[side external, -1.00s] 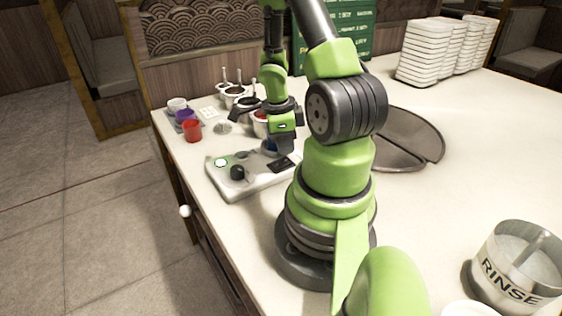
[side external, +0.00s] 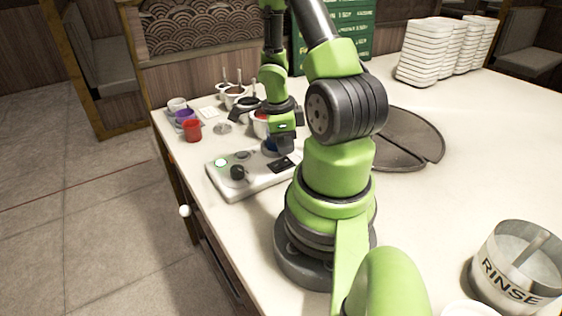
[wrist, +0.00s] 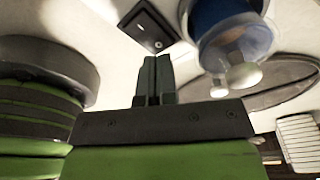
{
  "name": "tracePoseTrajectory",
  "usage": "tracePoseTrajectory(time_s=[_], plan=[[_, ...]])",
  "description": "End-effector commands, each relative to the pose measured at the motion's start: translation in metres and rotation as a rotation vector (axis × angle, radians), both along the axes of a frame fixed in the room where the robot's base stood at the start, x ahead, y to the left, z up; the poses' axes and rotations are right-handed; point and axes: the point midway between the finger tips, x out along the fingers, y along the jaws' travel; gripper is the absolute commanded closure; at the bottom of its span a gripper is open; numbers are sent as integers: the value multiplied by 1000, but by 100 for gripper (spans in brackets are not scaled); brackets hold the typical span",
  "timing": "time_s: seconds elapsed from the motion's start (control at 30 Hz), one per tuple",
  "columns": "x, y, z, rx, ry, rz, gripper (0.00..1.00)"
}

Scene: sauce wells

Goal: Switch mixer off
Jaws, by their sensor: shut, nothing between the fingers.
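The mixer (side external: 262,184) is a low white base near the counter's left edge. It has a lit green light (side external: 221,163), a black knob (side external: 237,172) and a black rocker switch (side external: 286,163). The switch (wrist: 147,24) also shows at the top of the wrist view. A blue cup (side external: 270,146) stands at the mixer's back; it is beside the switch in the wrist view (wrist: 222,14). My gripper (wrist: 154,58) is shut and empty, its fingertips close to the switch's near end. I cannot tell whether they touch it. In the side view my gripper (side external: 285,150) is just above the switch.
Red (side external: 192,130), purple (side external: 185,115) and white cups stand behind the mixer at the left edge. Several small pots with handles (side external: 235,93) are farther back. A dark round plate (side external: 410,138) lies to the right, and a metal RINSE container (side external: 515,265) stands at the front right.

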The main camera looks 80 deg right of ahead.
Motion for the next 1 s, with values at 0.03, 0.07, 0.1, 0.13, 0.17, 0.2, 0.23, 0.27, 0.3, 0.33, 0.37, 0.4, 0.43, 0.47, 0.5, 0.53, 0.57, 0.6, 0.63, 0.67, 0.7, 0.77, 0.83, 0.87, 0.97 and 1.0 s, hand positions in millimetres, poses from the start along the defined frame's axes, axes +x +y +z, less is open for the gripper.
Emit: tracePoseTrajectory(time_s=[0.03,0.07,0.1,0.13,0.17,0.2,0.23,0.27,0.3,0.33,0.37,0.4,0.43,0.47,0.5,0.53,0.57,0.6,0.63,0.67,0.7,0.77,0.83,0.87,0.97,1.0], plan=[[0,0,0,0,0,0,100],[0,0,0,0,0,0,100],[0,0,0,0,0,0,100],[0,0,0,0,0,0,100],[0,0,0,0,0,0,100],[0,0,1,-1,0,-1,100],[0,0,2,-2,-1,-2,100],[0,-1,3,-4,0,0,100],[0,-1,6,-7,0,-1,100],[0,-1,8,-8,1,-2,100],[0,-2,11,-9,1,-3,100],[0,-2,15,-9,1,-3,100],[0,-2,17,-9,1,-2,100],[0,-1,20,-8,0,-2,100],[0,-1,23,-5,-1,-3,100],[1,-1,26,-4,-4,-2,100],[0,-1,28,-6,-2,-2,100],[0,-1,32,-7,-1,-2,100],[0,-1,34,-8,-1,-3,100],[0,-1,37,-7,0,-2,100],[0,-1,40,-7,-1,-2,100],[0,-1,45,-5,-1,-1,100],[0,-1,51,-4,-2,-1,100],[0,-1,53,-5,-2,0,100],[0,-1,62,-5,0,-1,100],[0,-1,64,-5,-1,-1,100]])
